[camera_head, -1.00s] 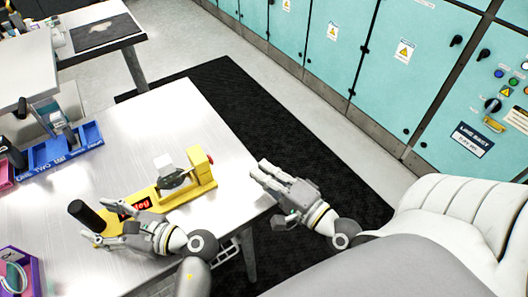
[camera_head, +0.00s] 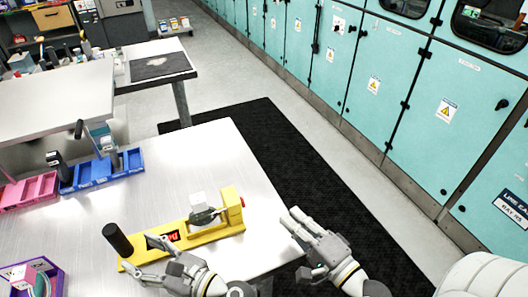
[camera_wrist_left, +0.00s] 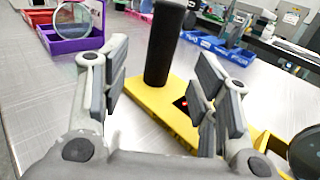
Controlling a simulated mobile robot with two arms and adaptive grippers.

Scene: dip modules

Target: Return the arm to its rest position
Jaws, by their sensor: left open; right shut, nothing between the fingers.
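My left gripper (camera_head: 150,258) is open and empty at the front of the table, just in front of the yellow fixture (camera_head: 185,242). In the left wrist view its two fingers (camera_wrist_left: 160,95) stand apart, with the fixture's black handle (camera_wrist_left: 164,42) beyond the gap. The fixture has a red display (camera_head: 173,236) and a dark and light part (camera_head: 205,214) held near its right end. My right gripper (camera_head: 302,222) is shut and empty, beyond the table's right edge, over the dark mat.
A blue bin (camera_head: 100,171) and a pink bin (camera_head: 28,190) stand at the left. A purple box (camera_head: 58,268) is at the front left; a round lens shows by it in the left wrist view. Teal cabinets (camera_head: 375,85) line the right. The black mat (camera_head: 265,130) is clear.

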